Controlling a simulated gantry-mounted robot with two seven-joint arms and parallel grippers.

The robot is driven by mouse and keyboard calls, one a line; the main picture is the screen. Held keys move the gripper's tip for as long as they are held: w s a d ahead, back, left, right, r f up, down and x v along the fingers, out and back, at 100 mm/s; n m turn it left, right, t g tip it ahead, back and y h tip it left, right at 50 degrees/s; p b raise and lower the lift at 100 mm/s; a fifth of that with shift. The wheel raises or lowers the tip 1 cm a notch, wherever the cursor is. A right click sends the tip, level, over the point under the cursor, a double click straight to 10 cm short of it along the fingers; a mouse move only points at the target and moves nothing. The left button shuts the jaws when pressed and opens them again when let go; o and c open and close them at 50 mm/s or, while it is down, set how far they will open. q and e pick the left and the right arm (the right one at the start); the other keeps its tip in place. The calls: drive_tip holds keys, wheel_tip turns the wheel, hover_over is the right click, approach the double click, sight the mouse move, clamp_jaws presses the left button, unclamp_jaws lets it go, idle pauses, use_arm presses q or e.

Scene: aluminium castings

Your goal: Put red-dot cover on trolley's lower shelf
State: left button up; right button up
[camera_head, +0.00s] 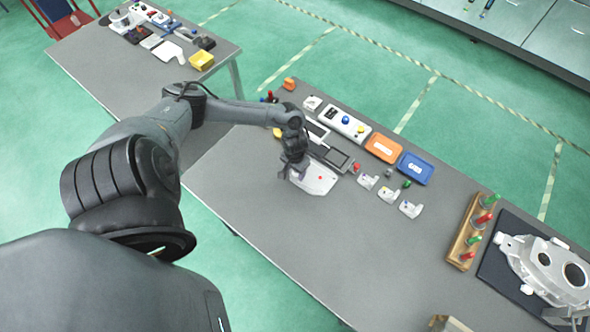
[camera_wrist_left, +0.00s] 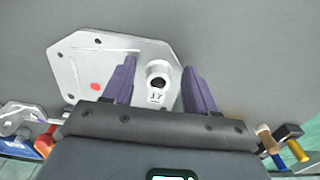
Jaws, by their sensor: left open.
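The red-dot cover (camera_head: 318,184) is a light grey flat plate lying on the grey table, with a red dot on its face. In the left wrist view the cover (camera_wrist_left: 75,65) shows bolt holes, the red dot and a raised round boss with a number label. My left gripper (camera_head: 291,175) is at the cover's left side. In the left wrist view its open fingers (camera_wrist_left: 160,70) stand on either side of the boss, with a gap to it. A red frame (camera_head: 66,20) at the top left may be the trolley; its lower shelf cannot be made out.
A wooden peg rack (camera_head: 465,240) and a large casting (camera_head: 545,265) are at the right.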

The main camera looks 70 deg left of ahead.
use_arm(q)
wheel_tip(320, 180, up, 11)
drive_tip(key=p, duration=0.2)
drive_tip(key=w+d+r+m+t+h, duration=0.1)
drive_tip(key=w+d+m+t, duration=0.2)
drive_tip(key=d, duration=1)
drive_tip(key=w+d+m+t+h, duration=0.1)
drive_tip(key=d+m+t, duration=0.3)
drive_tip(key=d, duration=0.8)
use_arm(e)
drive_tip(key=shift+r, duration=0.9)
drive_tip(key=shift+o, duration=0.4)
drive_tip(key=shift+d, duration=0.15)
use_arm(q)
drive_tip(key=s+r+m+g+y, duration=0.1)
drive_tip(key=s+r+g, duration=0.2)
drive_tip(key=s+r, duration=0.4)
drive_tip(key=s, duration=0.2)
drive_tip(key=shift+s+d+y, duration=0.2)
drive_tip(key=shift+s+y, duration=0.2)
